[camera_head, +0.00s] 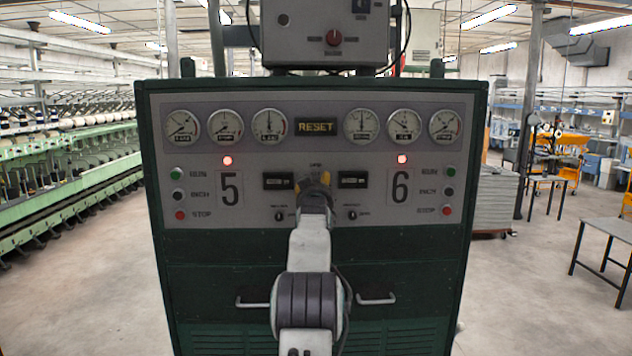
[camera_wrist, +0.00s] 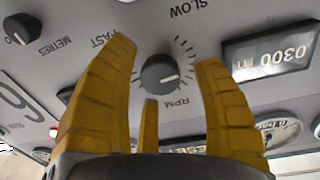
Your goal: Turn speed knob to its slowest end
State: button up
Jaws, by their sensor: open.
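The speed knob (camera_wrist: 158,70) is a dark round dial on the grey panel, with a pale pointer mark toward the right in the wrist view. Tick marks surround it, with SLOW printed above, FAST to the upper left and RPM below. My gripper (camera_wrist: 168,56) has its yellow fingers spread either side of the knob, with a third shorter finger below it. A gap shows between fingers and knob; how deep they reach is hard to tell. In the head view my gripper (camera_head: 313,181) is at the panel's middle and hides the knob.
A METRES knob (camera_wrist: 18,30) and a 0300 m counter (camera_wrist: 270,52) flank the dial in the wrist view. The green cabinet (camera_head: 220,250) carries gauges, buttons and two drawer handles.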

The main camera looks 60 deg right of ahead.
jog(key=shift+w+d, duration=0.15)
jog(key=shift+d, duration=0.2)
jog(key=shift+o, duration=0.2)
jog(key=c, duration=1.2)
